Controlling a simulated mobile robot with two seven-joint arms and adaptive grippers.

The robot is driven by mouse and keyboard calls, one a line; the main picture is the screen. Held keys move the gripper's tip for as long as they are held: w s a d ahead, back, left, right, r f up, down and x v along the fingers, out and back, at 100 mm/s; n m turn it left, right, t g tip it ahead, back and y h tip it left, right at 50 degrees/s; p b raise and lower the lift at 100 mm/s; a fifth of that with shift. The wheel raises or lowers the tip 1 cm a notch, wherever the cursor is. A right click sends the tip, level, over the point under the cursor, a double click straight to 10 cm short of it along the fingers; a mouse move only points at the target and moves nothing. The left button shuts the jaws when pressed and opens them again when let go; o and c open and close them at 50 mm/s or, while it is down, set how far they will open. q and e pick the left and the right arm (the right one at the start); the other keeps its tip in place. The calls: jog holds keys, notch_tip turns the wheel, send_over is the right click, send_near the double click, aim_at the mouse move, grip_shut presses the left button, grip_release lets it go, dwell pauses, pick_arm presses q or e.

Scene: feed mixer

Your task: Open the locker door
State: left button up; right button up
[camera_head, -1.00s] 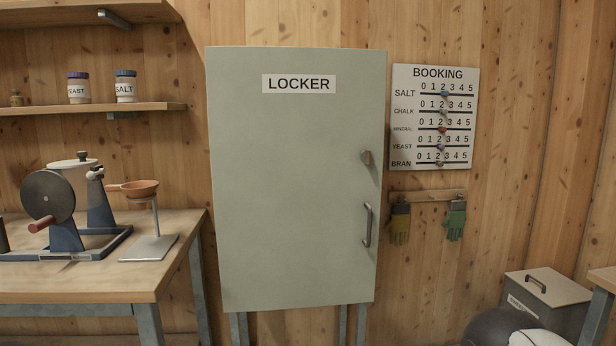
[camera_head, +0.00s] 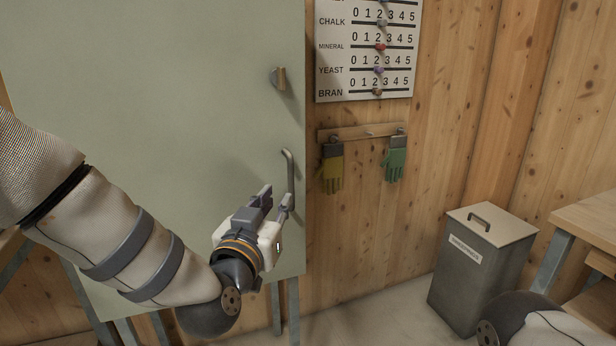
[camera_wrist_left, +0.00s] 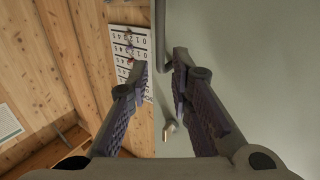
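The grey-green locker door (camera_head: 150,90) is closed and fills the left of the head view. Its vertical bar handle (camera_head: 289,178) is near the right edge, with a small brown turn latch (camera_head: 279,78) above it. My left gripper (camera_head: 277,194) is open at the lower part of the handle. In the left wrist view the open fingers (camera_wrist_left: 160,64) point toward the handle (camera_wrist_left: 160,35), which lines up with the gap between the fingertips. I cannot tell whether they touch. The latch (camera_wrist_left: 169,130) also shows there, upright in the head view. My right gripper is out of view.
A grey lidded bin (camera_head: 480,265) stands on the floor near a wooden table (camera_head: 590,222).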

aim_at(290, 181)
pick_arm(q)
jog(key=b+x, duration=0.1)
jog(key=x, duration=0.9)
jog(key=shift+w+f, duration=0.15)
jog(key=shift+w, duration=0.2)
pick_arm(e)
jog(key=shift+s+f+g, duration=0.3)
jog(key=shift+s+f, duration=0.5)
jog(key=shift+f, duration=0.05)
pick_arm(q)
jog(key=shift+c, duration=0.4)
grip_shut()
